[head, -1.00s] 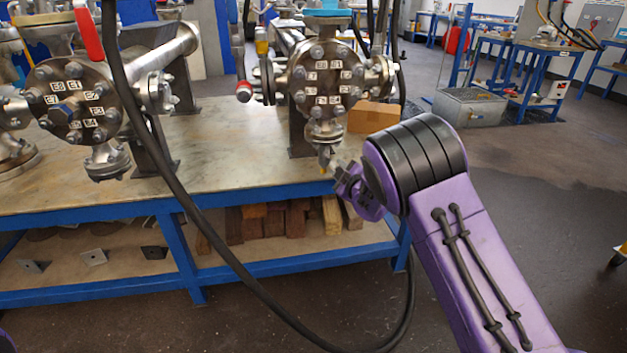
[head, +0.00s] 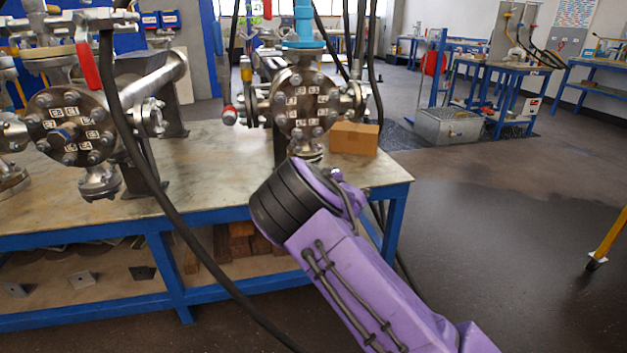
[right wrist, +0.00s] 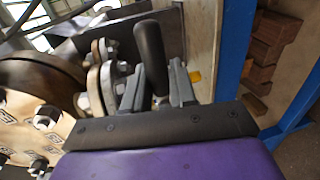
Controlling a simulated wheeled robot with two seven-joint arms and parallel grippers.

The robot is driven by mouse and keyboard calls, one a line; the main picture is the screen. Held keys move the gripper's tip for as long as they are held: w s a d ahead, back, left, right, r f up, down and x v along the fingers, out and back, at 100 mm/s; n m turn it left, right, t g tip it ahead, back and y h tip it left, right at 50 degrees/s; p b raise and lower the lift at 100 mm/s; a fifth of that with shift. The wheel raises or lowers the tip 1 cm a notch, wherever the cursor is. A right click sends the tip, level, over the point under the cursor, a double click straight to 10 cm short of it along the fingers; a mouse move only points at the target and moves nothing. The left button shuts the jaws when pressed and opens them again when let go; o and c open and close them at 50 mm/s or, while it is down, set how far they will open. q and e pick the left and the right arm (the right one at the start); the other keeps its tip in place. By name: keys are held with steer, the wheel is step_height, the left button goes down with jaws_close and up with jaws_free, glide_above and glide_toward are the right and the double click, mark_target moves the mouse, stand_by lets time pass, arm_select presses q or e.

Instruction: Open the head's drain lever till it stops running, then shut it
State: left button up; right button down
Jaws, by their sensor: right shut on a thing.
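The flanged vessel head (head: 304,97), a round bolted plate with white labels, stands on the bench, with a bottom outlet (head: 306,153) partly hidden by my right arm. In the right wrist view a lever with a black grip (right wrist: 150,50) rises between the fingers of my right gripper (right wrist: 157,88), which is shut on it. Bolted flanges (right wrist: 103,75) and the labelled plate (right wrist: 25,125) are close to its left. In the head view my right wrist hides the gripper and lever. Whether liquid runs cannot be seen. My left gripper is not in view.
A second flanged vessel (head: 72,125) with a red-handled lever (head: 88,66) stands at the left of the bench (head: 215,165). A black hose (head: 150,200) hangs across the front. The floor at right is mostly clear.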

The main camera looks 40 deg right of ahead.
steer(key=shift+d, duration=0.1)
stand_by(0.4)
steer(key=c, duration=1.1)
jaws_free()
steer(key=shift+o, duration=0.2)
steer(key=p+v, duration=0.1)
steer(key=v, duration=0.9)
steer(key=shift+s, duration=0.3)
